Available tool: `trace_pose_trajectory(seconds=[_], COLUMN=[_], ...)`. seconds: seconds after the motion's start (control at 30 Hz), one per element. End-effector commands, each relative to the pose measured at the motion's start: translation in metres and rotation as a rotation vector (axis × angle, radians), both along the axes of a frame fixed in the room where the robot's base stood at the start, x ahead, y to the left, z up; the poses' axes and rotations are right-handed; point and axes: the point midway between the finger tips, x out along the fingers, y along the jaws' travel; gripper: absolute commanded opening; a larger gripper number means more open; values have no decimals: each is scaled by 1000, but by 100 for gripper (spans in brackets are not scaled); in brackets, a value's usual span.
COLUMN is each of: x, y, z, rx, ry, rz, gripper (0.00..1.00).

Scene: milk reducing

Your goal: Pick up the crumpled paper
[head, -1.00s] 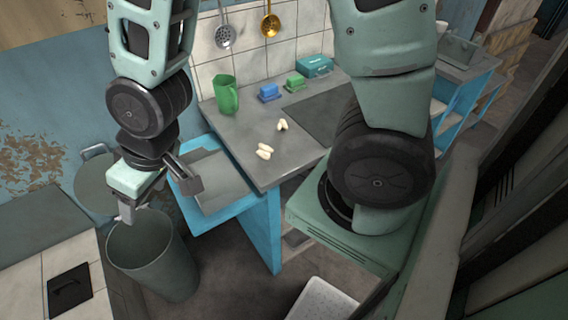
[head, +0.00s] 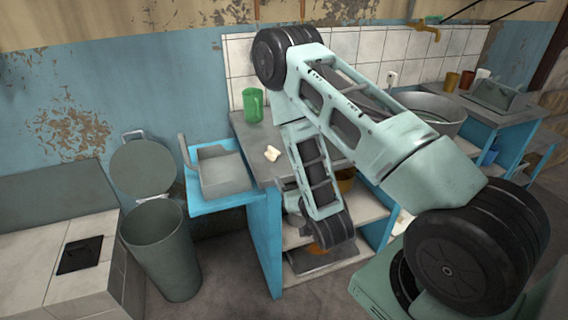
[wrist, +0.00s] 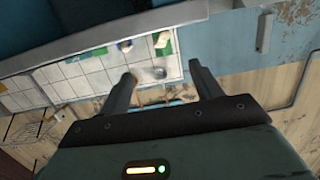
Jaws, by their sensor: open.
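A small cream crumpled piece, which looks like the crumpled paper (head: 272,153), lies on the grey counter (head: 250,135) just left of my arm. My arm crosses in front of the counter, and its lower end hangs by the shelves; the fingers cannot be made out in the head view. In the wrist view my gripper (wrist: 166,78) is open, with nothing between the fingers. That view is steeply tilted, facing a tiled wall, and I cannot clearly tell the paper in it.
A green jug (head: 253,104) stands on the counter behind the paper. A blue stand with a grey tray (head: 220,172) adjoins it at the left. A grey bin (head: 160,245) with its lid raised stands on the floor. A large metal basin (head: 428,112) is at the right.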

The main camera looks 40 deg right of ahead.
Motion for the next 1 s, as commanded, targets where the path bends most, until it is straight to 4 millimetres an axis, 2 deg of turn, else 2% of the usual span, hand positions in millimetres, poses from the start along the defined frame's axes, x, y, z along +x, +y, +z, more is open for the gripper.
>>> trace_pose_trajectory(seconds=[0.3,0.67,1.0], x=[26,47,105], y=[-9,-15,-31], z=[-9,-12,-14], rx=[-5,-5,-5], ry=[-17,-14,-10], rz=[-2,-1,-2], gripper=[64,64,64])
